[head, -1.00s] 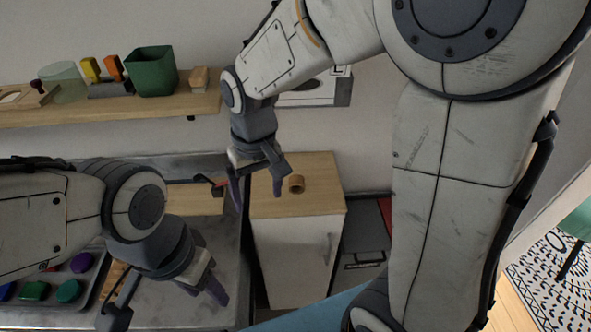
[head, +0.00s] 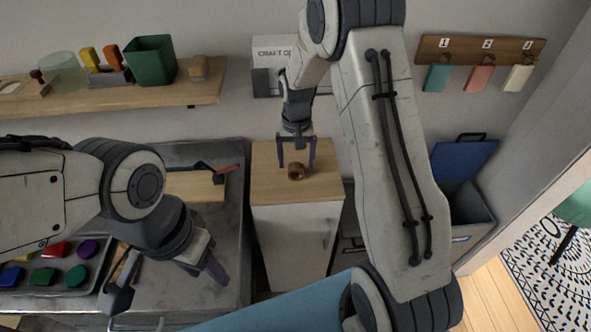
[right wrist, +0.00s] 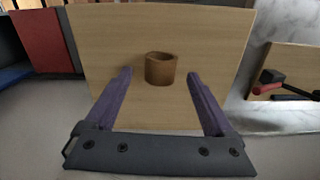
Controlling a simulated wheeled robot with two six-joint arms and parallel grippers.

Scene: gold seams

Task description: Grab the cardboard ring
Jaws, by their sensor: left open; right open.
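The cardboard ring (head: 296,172) is a small brown tube standing on the wooden top of a white cabinet (head: 270,190). In the right wrist view the ring (right wrist: 160,69) stands upright beyond the fingertips, between the lines of the two fingers. My right gripper (head: 297,165) is open and empty, pointing down over the cabinet top, with the ring close to its fingertips. It also shows in the right wrist view (right wrist: 157,74). I cannot tell whether a finger touches the ring. My left gripper (head: 172,285) is open and empty over the grey counter at the left.
A tray of coloured blocks (head: 100,268) lies on the counter (head: 215,250), with a board and a red-handled tool (head: 222,170) behind. A shelf (head: 110,100) holds a green pot (head: 150,60). A box (head: 265,75) is behind my right arm; a blue-lidded bin (head: 470,215) stands right.

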